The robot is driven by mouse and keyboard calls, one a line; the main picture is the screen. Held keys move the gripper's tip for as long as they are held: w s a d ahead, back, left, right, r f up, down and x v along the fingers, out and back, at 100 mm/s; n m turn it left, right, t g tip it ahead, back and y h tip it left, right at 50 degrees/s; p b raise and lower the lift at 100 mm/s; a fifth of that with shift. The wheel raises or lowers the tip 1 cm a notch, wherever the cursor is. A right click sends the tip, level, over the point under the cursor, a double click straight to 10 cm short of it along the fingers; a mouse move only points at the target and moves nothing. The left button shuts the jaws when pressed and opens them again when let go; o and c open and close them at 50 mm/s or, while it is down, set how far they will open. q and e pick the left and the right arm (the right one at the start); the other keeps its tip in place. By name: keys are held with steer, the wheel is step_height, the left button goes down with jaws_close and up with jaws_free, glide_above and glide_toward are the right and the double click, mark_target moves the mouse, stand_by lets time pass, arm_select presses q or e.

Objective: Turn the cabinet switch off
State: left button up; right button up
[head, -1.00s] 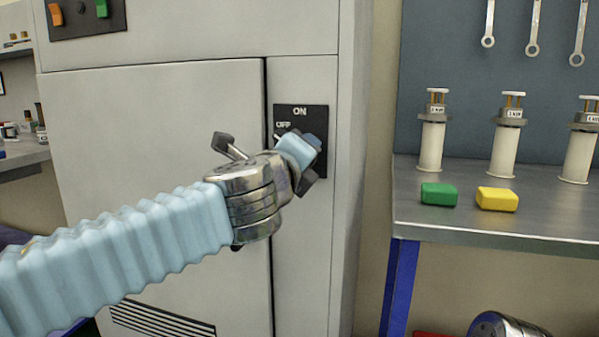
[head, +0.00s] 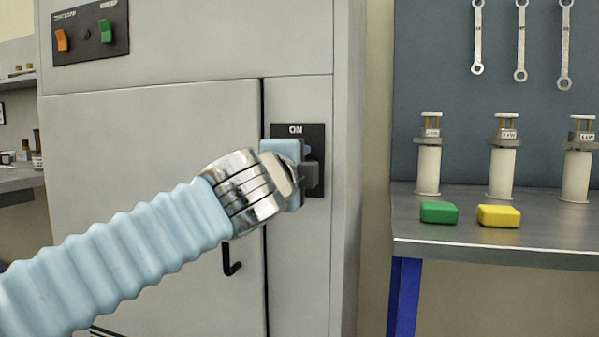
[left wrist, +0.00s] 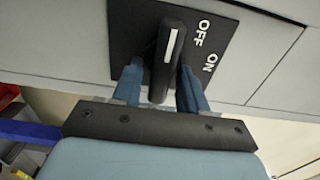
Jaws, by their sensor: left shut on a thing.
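The cabinet switch is a black panel (head: 317,133) on the grey cabinet's narrow right part. In the head view its ON label shows, and the OFF label is hidden behind my left gripper (head: 300,170). In the left wrist view the black switch handle (left wrist: 166,62) with a white stripe stands between the two blue fingers of my left gripper (left wrist: 160,85), which is shut on it. OFF and ON show to the right of the handle on the panel (left wrist: 225,30). I cannot tell which label the handle points at. My right gripper is not in view.
The grey cabinet (head: 150,140) has a hooked black door handle (head: 231,262) and an upper panel with orange and green switches (head: 90,33). At right, a metal workbench (head: 510,256) holds a green block (head: 439,212), a yellow block (head: 498,216) and white cylinders (head: 428,168).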

arm_select(q)
steer(key=shift+f, duration=0.1)
stand_by(0.3)
steer(key=o, duration=0.7)
steer(key=shift+c, duration=0.2)
steer(key=b+v, duration=0.1)
steer(key=v, duration=1.2)
steer(key=shift+s, duration=0.35)
steer(key=shift+a, duration=0.15)
